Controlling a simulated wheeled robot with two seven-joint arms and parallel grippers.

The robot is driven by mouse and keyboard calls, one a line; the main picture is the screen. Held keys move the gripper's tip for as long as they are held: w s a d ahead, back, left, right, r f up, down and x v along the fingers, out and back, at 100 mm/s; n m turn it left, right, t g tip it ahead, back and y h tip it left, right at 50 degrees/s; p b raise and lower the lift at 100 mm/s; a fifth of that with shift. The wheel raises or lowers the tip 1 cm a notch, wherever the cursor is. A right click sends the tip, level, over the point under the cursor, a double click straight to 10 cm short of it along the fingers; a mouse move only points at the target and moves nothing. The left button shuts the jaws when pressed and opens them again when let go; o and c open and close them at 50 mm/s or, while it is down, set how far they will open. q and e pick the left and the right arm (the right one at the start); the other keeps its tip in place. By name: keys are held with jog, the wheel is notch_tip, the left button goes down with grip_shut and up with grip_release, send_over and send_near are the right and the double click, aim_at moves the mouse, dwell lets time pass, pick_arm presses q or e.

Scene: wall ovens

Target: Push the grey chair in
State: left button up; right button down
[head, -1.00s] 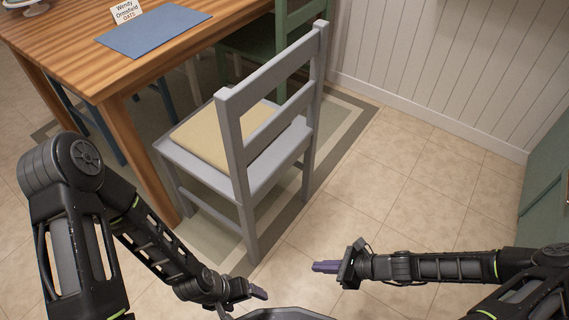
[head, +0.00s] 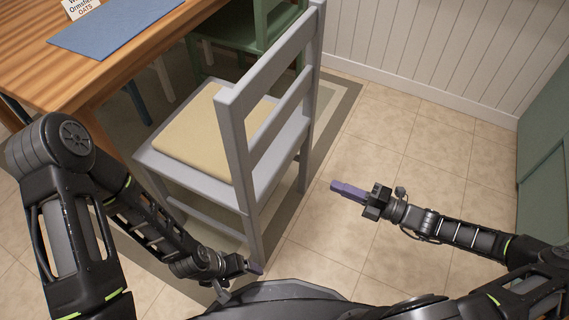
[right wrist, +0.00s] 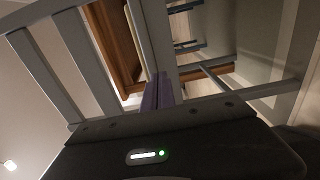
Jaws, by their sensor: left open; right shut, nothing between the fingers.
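The grey chair (head: 222,188) stands upright on the rug in the head view, with a beige cushion (head: 208,132) on its seat. Its slatted back faces right, and its seat faces the wooden table (head: 42,82). My left gripper (head: 256,268) is low, close to the foot of the chair's near back leg; I cannot tell whether it touches. My right gripper (head: 340,187) is shut and empty, its purple fingers pointing left at the chair's back side, apart from it. In the right wrist view the fingers (right wrist: 158,90) point toward the chair's grey frame (right wrist: 92,60).
A green chair (head: 258,38) stands beyond the grey chair at the table. A blue placemat (head: 115,26) and a name card (head: 80,8) lie on the table. A white panelled wall (head: 420,50) and a green cabinet (head: 545,170) bound the right. Tiled floor at right is clear.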

pick_arm(q)
jog(key=shift+w+f+b, duration=0.2)
jog(key=shift+f+b, duration=0.85)
jog(key=shift+f, duration=0.1)
pick_arm(e)
jog(key=x, duration=1.3)
jog(key=shift+w+a, duration=0.2)
jog(key=shift+a, duration=0.05)
pick_arm(q)
jog(key=shift+a, duration=0.1)
pick_arm(e)
jog(key=shift+a, duration=0.1)
